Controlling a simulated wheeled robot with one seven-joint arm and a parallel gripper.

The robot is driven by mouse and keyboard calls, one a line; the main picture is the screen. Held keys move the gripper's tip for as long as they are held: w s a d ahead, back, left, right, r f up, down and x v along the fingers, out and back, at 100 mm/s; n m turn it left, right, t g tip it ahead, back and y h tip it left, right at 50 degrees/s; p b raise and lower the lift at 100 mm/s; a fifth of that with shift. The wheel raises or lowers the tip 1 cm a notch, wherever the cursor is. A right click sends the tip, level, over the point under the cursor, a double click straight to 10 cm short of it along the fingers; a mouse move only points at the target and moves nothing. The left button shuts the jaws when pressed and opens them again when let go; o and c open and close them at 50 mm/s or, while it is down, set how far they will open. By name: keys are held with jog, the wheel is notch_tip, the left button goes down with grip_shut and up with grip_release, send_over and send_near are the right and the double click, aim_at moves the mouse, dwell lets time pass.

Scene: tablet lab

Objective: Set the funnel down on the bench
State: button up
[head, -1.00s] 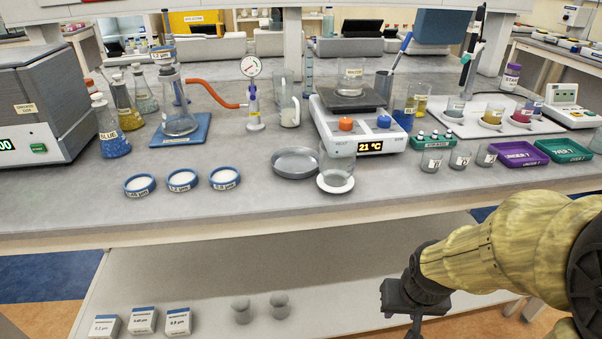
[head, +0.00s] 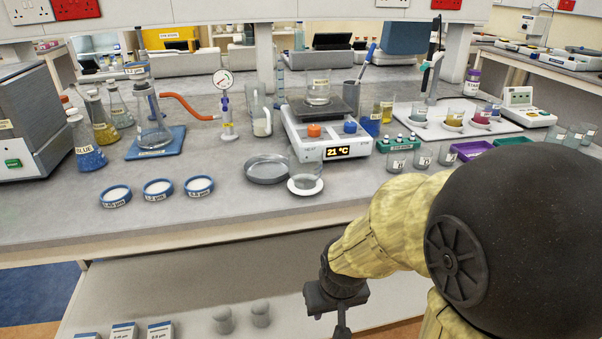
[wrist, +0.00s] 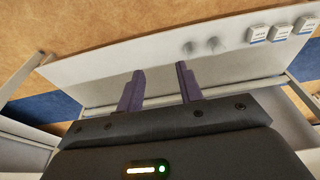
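My gripper (head: 341,328) hangs in front of the bench, below the level of its top. The wrist view shows its two fingers (wrist: 160,85) apart with nothing between them. The grey bench (head: 230,215) spans the head view. I cannot pick out the funnel for certain. A clear, cup-like glass piece (head: 308,176) with a white disc under it stands on the bench, right of a shallow metal dish (head: 267,171); it may be the funnel. A conical flask (head: 153,133) with an orange hose stands on a blue mat; what sits at its mouth is unclear.
A hotplate (head: 339,148) reading 21 °C stands behind the glass piece. Three blue-rimmed dishes (head: 158,188) lie at the front left. Below, a white shelf (head: 185,285) holds two grey knobs (head: 222,320) and several small boxes (head: 125,331). The bench's front strip is clear.

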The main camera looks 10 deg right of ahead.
jog(key=o, duration=0.5)
jog(key=shift+r, duration=0.1)
jog(key=o, duration=0.4)
jog(key=shift+s+a+r+n+g+p, duration=0.2)
jog(key=shift+a+n+g+p, duration=0.1)
jog(key=shift+n+p, duration=0.3)
jog(key=o, duration=0.3)
jog(key=n+g+p, duration=0.1)
jog(key=a+r+n+h+p, duration=0.1)
jog(key=p, duration=0.1)
jog(key=shift+s+r+n+g+p, duration=0.15)
jog(key=shift+s+n+g+p, duration=0.15)
jog(key=shift+s+n+g, duration=0.1)
jog(key=w+r+n+h+p, duration=0.3)
jog(key=r+n+h+p, duration=0.65)
jog(key=n+p, duration=0.2)
jog(key=w+a+r+n+t+h+p, duration=0.1)
jog(key=w+a+r+n+t+p, duration=0.1)
jog(key=w+a+r+n+t, duration=0.1)
jog(key=w+a+r+n+t+h+p, duration=0.1)
jog(key=w+a+r+n+t+p, duration=0.1)
jog(key=w+a+r+n+t, duration=0.1)
jog(key=w+a+r+n+t+h+p, duration=0.1)
jog(key=w+a+r+n+t+p, duration=0.1)
jog(key=w+a+r+n+t, duration=0.1)
jog(key=shift+a+r+n+t+h, duration=0.15)
jog(key=shift+a+n+t+h, duration=0.1)
jog(key=shift+a+n+t, duration=0.75)
